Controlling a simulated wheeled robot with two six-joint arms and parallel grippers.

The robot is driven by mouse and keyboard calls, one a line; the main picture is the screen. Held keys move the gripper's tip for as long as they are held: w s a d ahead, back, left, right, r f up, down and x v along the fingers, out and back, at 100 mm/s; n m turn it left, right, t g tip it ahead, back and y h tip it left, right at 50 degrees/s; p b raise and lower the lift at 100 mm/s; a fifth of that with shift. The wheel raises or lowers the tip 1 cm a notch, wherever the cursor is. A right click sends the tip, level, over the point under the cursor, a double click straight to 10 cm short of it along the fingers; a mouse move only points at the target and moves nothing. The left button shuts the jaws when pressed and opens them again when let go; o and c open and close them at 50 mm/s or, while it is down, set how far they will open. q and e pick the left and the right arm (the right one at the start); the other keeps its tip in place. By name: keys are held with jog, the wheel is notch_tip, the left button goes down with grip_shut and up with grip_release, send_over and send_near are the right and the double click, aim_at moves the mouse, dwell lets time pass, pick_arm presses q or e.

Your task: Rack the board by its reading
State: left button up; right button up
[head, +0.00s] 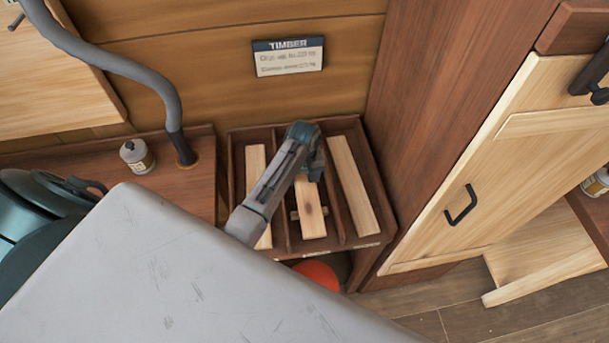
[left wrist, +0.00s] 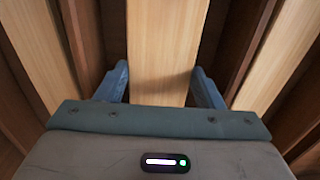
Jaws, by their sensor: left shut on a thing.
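A brown timber rack (head: 238,177) has three bays, each with a pale board in it. In the left wrist view the two fingers (left wrist: 160,88) stand on either side of the middle board (left wrist: 160,45). The left board (head: 255,165) is partly behind my arm. The right board (head: 353,185) is clear. My right gripper is out of view.
A TIMBER sign (head: 288,57) hangs above the rack; its smaller print is blurred. A small bottle (head: 136,157) and a grey hose (head: 150,80) are on the left. A wooden upright (head: 425,120) bounds the rack's right. A red round thing (head: 318,272) shows below.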

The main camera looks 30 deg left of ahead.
pick_arm(q)
jog(key=shift+f, duration=0.35)
dwell(0.3)
jog(key=o, duration=1.1)
jog(key=shift+o, duration=0.5)
notch_tip(320, 180, up, 11)
jog(key=b, duration=0.3)
jog(key=shift+f, duration=0.1)
